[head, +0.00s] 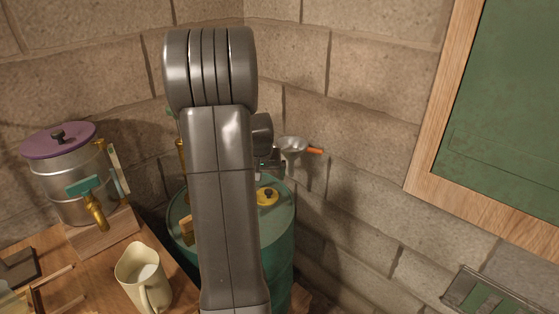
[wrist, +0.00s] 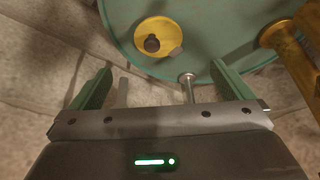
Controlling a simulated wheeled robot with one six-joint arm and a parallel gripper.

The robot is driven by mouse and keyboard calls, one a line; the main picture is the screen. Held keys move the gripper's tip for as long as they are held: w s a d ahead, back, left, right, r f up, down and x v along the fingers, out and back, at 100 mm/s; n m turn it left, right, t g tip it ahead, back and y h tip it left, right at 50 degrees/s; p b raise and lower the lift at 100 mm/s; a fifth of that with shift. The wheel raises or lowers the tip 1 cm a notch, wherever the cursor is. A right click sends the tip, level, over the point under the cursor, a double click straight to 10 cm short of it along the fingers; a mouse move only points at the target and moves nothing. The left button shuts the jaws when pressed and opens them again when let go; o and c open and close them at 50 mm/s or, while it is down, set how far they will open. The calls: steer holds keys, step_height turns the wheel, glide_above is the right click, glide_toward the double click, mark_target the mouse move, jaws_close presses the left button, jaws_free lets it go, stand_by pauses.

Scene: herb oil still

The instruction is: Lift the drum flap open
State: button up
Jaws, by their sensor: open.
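The green drum (head: 282,240) stands in the corner, partly hidden behind my arm in the head view. On its top is the round yellow flap (head: 267,197) with a dark knob; it lies flat and looks shut. In the wrist view the flap (wrist: 168,30) and its knob (wrist: 152,43) are at the upper middle, beyond my fingertips. My gripper (wrist: 161,67) is open, with its green fingers spread wide and nothing held. It is near the drum's rim (wrist: 120,40), apart from the knob. My arm hides most of the gripper in the head view.
A brass fitting (wrist: 285,38) is beside my right finger. A funnel-like thing with an orange handle (head: 294,146) is behind the drum. At left, a steel pot (head: 72,185) with purple lid and a cream jug (head: 143,277) stand on a wooden table. Stone walls enclose the corner.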

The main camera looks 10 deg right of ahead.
steer(key=x, duration=1.4)
steer(key=shift+w+d+r+p, duration=0.1)
steer(key=shift+w+d+p, duration=0.2)
steer(key=shift+w, duration=0.15)
